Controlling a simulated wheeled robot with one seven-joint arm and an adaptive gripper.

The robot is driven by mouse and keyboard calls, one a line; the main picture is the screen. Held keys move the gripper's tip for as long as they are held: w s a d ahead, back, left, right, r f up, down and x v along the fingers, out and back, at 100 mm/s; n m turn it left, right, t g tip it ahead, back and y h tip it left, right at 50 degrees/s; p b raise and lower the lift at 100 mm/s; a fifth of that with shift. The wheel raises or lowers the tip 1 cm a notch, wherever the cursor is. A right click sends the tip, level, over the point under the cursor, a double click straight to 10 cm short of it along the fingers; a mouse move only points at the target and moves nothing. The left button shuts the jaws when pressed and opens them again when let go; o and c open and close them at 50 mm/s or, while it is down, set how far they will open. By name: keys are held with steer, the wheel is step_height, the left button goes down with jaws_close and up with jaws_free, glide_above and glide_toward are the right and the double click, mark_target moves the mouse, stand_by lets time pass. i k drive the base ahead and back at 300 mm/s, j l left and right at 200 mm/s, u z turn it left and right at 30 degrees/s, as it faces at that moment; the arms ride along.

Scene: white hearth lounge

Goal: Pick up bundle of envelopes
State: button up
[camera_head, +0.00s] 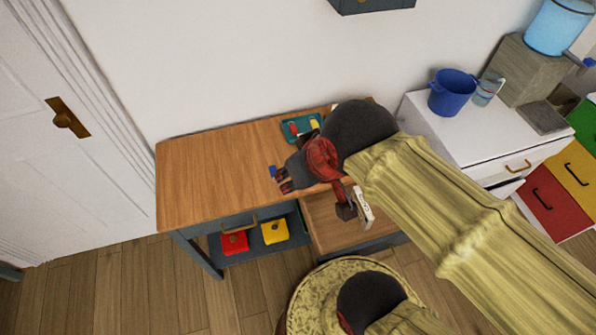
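A pale, flat item (363,207) with dark marks, possibly the bundle of envelopes, stands tilted over or in the open drawer (322,222). My gripper (347,208) is low beside it, at the item's left. A dark, block-like tip of my gripper is close to or touching the item. My arm and wrist cover much of the gripper, so I cannot tell if its fingers are closed on the item. Part of the drawer's inside is hidden behind my arm.
The wooden tabletop (215,170) is bare on the left. A teal tray (289,122) with small items lies at its back. Red (234,243) and yellow (274,230) boxes sit on the lower shelf. A white cabinet (455,133) at right bears a blue pot (452,94).

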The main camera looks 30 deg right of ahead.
mark_target(366, 218)
steer(key=l+z, duration=0.25)
steer(key=z, duration=0.25)
steer(key=l+z, duration=0.25)
steer(key=z, duration=0.2)
